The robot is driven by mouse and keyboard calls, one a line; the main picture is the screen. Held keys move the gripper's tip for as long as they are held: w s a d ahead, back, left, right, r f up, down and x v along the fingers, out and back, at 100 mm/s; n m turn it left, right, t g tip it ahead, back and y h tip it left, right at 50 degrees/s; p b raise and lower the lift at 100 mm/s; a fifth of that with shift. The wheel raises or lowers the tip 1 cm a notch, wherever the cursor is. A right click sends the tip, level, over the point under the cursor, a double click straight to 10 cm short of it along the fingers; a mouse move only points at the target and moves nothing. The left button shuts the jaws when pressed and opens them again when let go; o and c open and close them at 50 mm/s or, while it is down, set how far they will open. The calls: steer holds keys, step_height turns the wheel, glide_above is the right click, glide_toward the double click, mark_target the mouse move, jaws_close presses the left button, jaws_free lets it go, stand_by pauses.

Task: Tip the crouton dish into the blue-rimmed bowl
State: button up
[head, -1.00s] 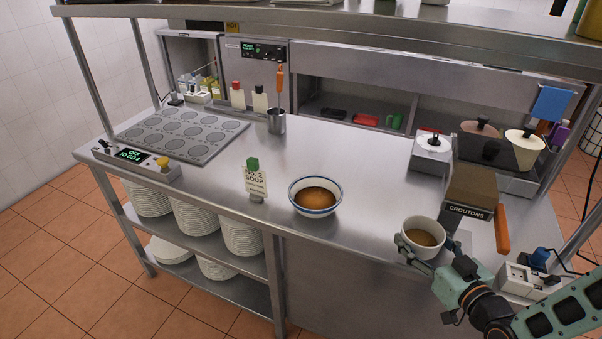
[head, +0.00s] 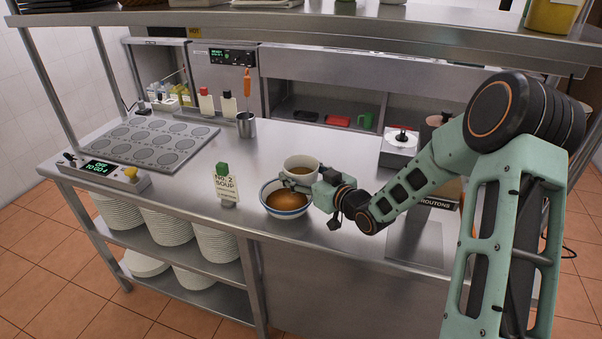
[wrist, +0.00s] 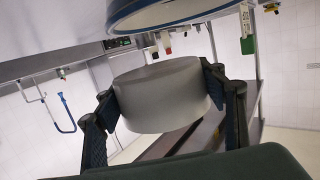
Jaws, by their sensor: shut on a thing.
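The crouton dish (head: 301,163) is a small white round dish with tan contents. My gripper (head: 304,186) is shut on it, with one finger on each side of its wall, as the wrist view shows around the dish (wrist: 160,97). The dish is raised above the far right part of the blue-rimmed bowl (head: 285,209) and looks about upright. The bowl stands on the counter with brown soup in it. Its blue rim also shows at the top of the wrist view (wrist: 175,17). The dish and gripper hide part of the bowl's far side.
A soup sign (head: 226,190) stands left of the bowl. A metal cup (head: 246,125) with an orange-handled tool is behind. The croutons box (head: 433,203) is mostly hidden by my arm. A bare grey plate (head: 418,245) lies at the right. The overhead shelf (head: 330,35) spans the top.

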steer(key=shift+f+b, duration=0.1)
steer(key=shift+b, duration=0.3)
step_height(320, 180, down, 2)
steer(key=n+b, duration=0.1)
steer(key=b, duration=0.2)
steer(key=shift+d+f+h, duration=0.15)
steer(key=shift+h, duration=0.25)
steer(key=n+h+b, duration=0.1)
steer(key=r+n+b, duration=0.1)
steer(key=b, duration=0.1)
steer(key=shift+w+d+n+h, duration=0.1)
steer(key=shift+d+n+h, duration=0.1)
steer(key=shift+n+h, duration=0.2)
steer(key=n+h+b, duration=0.1)
steer(key=b, duration=0.3)
steer(key=shift+r, duration=0.2)
steer(key=shift+r+n+h+b, duration=0.1)
steer(key=shift+n+h+b, duration=0.3)
steer(key=shift+b, duration=0.45)
steer(key=n+h+b, duration=0.1)
steer(key=b, duration=0.3)
steer(key=shift+a+r+b, duration=0.1)
steer(key=shift+b, duration=0.25)
steer(key=n+h+b, duration=0.1)
steer(key=b, duration=0.5)
steer(key=n+h+b, duration=0.1)
steer(key=n+b, duration=0.1)
steer(key=b, duration=0.5)
steer(key=shift+a, duration=0.4)
